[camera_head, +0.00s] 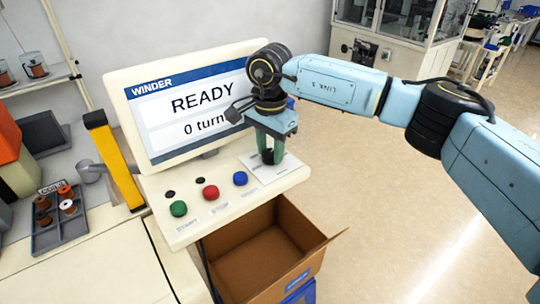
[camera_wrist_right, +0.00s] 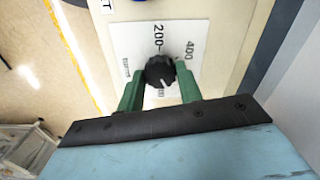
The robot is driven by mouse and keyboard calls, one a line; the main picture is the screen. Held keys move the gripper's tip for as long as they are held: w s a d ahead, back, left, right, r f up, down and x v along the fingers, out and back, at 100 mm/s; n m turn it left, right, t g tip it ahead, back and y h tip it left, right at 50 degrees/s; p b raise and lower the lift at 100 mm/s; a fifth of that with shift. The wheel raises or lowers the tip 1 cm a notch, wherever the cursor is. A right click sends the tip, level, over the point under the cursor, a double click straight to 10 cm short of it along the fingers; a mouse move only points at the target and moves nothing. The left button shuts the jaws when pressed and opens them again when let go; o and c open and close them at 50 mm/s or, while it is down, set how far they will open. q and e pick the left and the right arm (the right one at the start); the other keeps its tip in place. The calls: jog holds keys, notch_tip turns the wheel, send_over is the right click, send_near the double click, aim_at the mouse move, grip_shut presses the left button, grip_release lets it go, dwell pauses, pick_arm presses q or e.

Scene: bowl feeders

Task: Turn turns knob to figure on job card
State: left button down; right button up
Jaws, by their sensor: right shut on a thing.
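The turns knob (camera_wrist_right: 159,70) is black and round, on a white dial plate marked 200 and 400 in the right wrist view. Another dial figure is partly hidden by the knob and gripper. A pale pointer mark shows on the knob's gripper-side edge, near that hidden figure. My right gripper (camera_wrist_right: 159,82) has its green fingers shut on the knob from both sides. In the head view my right gripper (camera_head: 268,156) reaches down onto the dial plate (camera_head: 272,172), and the knob is mostly hidden there. I cannot make out a job card. My left gripper is not in view.
The winder screen (camera_head: 180,110) reads READY and 0 turns, its end covered by my right arm. Green (camera_head: 179,208), red (camera_head: 210,192) and blue (camera_head: 240,178) buttons sit left of the dial. An open cardboard box (camera_head: 240,262) stands below; a coil tray (camera_head: 60,228) lies left.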

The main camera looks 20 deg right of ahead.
aim_at(270, 153)
jog(key=n+b, duration=0.2)
jog(key=n, duration=0.1)
jog(key=shift+n, duration=0.3)
jog(key=shift+r+n+b, duration=0.1)
jog(key=shift+n+b, duration=0.55)
jog(key=shift+n, duration=1.05)
jog(key=o, duration=1)
notch_tip(270, 153, up, 13)
jog(key=shift+r, duration=0.2)
